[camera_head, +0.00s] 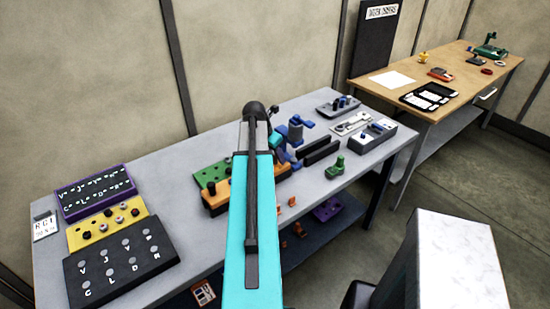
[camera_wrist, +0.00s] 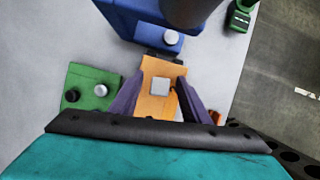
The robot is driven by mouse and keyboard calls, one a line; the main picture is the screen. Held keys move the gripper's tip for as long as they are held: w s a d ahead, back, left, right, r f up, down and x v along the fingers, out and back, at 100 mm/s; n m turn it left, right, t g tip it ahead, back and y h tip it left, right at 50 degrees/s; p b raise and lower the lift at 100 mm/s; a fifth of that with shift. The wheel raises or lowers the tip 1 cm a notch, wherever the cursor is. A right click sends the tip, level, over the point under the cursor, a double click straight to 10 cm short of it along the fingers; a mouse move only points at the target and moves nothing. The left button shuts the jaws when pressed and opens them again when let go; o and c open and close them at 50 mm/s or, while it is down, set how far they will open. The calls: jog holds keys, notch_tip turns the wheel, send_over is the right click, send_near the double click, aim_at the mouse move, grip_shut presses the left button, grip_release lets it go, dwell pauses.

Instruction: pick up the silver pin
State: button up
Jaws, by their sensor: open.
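My gripper (camera_wrist: 158,98) is open in the wrist view, with its two purple fingers on either side of an orange block (camera_wrist: 156,69). A silver square-topped piece (camera_wrist: 160,88) shows on the orange block between the fingers, with no clear contact visible. A round silver piece (camera_wrist: 101,90) stands on the green block to the left, and another silver piece (camera_wrist: 171,38) shows on a blue block above. I cannot tell for sure which is the silver pin. In the head view my arm hides much of the orange block (camera_head: 219,196).
The green block (camera_wrist: 83,77) also carries a dark knob (camera_wrist: 72,95). The blue block (camera_wrist: 126,22) stands close beyond the orange one. In the head view, dark bars (camera_head: 318,152) and a green piece (camera_head: 334,165) lie right of my arm on the grey table (camera_head: 190,160).

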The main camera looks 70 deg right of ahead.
jog(key=shift+c, duration=0.2)
dwell(0.3)
grip_shut()
jog(key=shift+r, duration=0.1)
jog(key=shift+r+b, duration=0.9)
jog(key=shift+r, duration=0.5)
jog(key=shift+a+r, duration=0.2)
jog(key=a+r+b, duration=0.1)
jog(key=a+b, duration=0.6)
jog(key=a, duration=0.8)
jog(key=shift+w+a+r, duration=0.25)
jog(key=shift+w, duration=0.2)
